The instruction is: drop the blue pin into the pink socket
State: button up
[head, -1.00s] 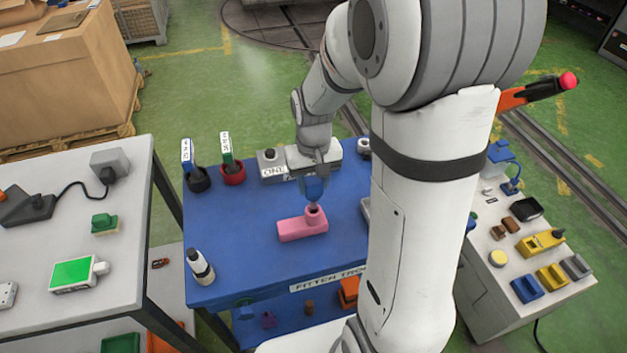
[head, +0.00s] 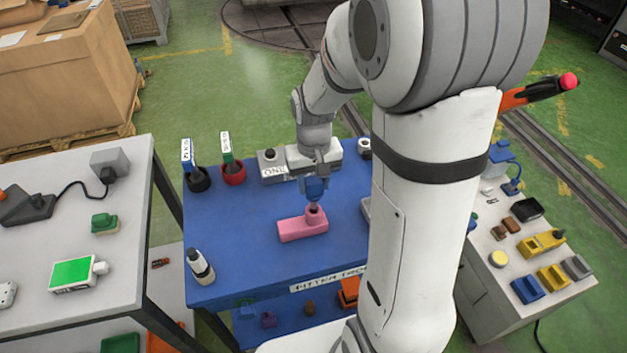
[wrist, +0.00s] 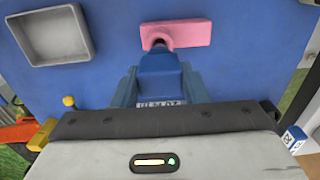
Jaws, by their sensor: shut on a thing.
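The pink socket (head: 303,228) lies on the blue trolley top, a flat block with a round collar at its right end. It also shows at the top of the wrist view (wrist: 190,33). My gripper (head: 315,190) is above the collar and shut on the blue pin (wrist: 160,68). The pin's blue head is between the fingers. Its grey lower end points down at the collar's opening and appears at or just inside it; the exact depth is hidden. The pin shows in the head view (head: 316,188) too, looking upright.
A grey tray (wrist: 57,38) lies on the trolley top (head: 235,240) near the socket. Two tagged dark and red cups (head: 233,174) stand at the back left, and a white-and-black bottle (head: 200,266) at the front left. The trolley top left of the socket is clear.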

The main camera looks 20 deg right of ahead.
aim_at(314, 196)
jog(key=shift+f+b, duration=2.2)
jog(key=shift+f, duration=0.6)
jog(key=o, duration=1.2)
jog(key=shift+r, duration=0.1)
jog(key=shift+r, duration=3.85)
